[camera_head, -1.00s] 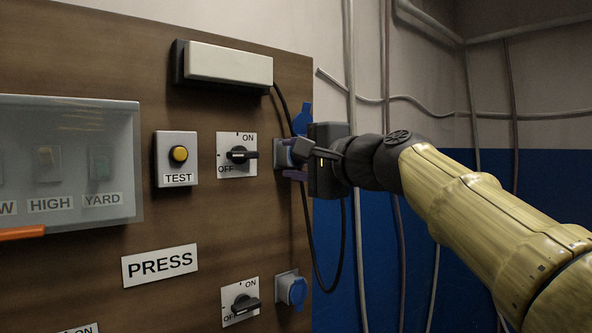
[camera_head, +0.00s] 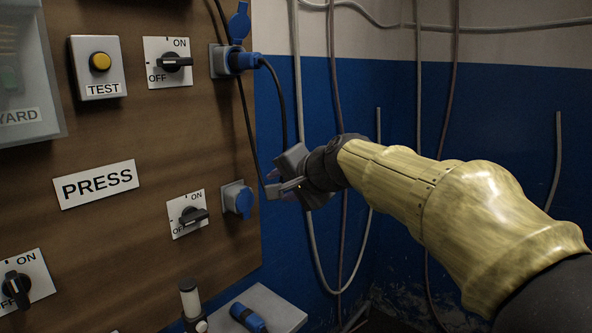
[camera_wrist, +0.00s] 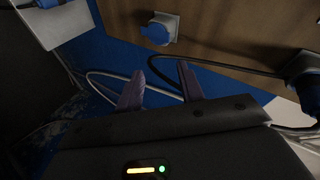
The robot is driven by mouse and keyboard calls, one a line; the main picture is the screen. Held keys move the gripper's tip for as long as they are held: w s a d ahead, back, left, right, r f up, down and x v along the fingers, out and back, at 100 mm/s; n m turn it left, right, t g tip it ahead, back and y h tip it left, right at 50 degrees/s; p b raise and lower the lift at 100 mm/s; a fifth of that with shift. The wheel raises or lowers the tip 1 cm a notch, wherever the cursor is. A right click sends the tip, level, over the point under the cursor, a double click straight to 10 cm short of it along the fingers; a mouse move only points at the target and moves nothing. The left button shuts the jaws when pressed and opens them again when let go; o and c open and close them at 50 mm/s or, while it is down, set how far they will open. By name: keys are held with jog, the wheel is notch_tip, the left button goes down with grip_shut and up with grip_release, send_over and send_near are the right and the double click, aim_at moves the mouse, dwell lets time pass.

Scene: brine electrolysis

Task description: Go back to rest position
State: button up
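My gripper (camera_head: 275,182) is in front of the right edge of the brown panel (camera_head: 120,225), apart from it. In the wrist view its two purple fingers (camera_wrist: 160,88) stand apart with nothing between them. A blue plug (camera_head: 243,62) with a black cable sits in the upper socket (camera_head: 218,60), its blue lid raised. The rotary switch (camera_head: 175,64) beside it has its handle level. The lower socket (camera_head: 238,198) has its blue lid closed; it also shows in the wrist view (camera_wrist: 158,30).
Below the panel, a grey shelf (camera_head: 285,305) holds a loose blue plug (camera_head: 247,317). A yellow TEST button (camera_head: 100,62) and a PRESS label (camera_head: 97,184) are on the panel. Cables hang on the blue wall (camera_head: 500,130) behind my arm. Space right of the panel is largely open.

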jog(key=s+d+f+n+g+h, duration=0.15)
jog(key=s+d+f, duration=0.3)
jog(key=f, duration=0.45)
jog(key=s+d+f+n+g+h, duration=0.1)
jog(key=s+d+f+g+h, duration=0.1)
jog(key=s+d+f, duration=0.45)
jog(key=s+d+f+n+g+h, duration=0.1)
jog(key=d+f+n+g+h, duration=0.15)
jog(key=f, duration=0.85)
jog(key=s+d+f+n+g+h, duration=0.1)
jog(key=s+d+f, duration=0.3)
jog(key=s+f, duration=0.3)
jog(key=s, duration=0.2)
jog(key=shift+s+d+n, duration=0.2)
jog(key=shift+s+n, duration=0.15)
jog(key=shift+n, duration=0.05)
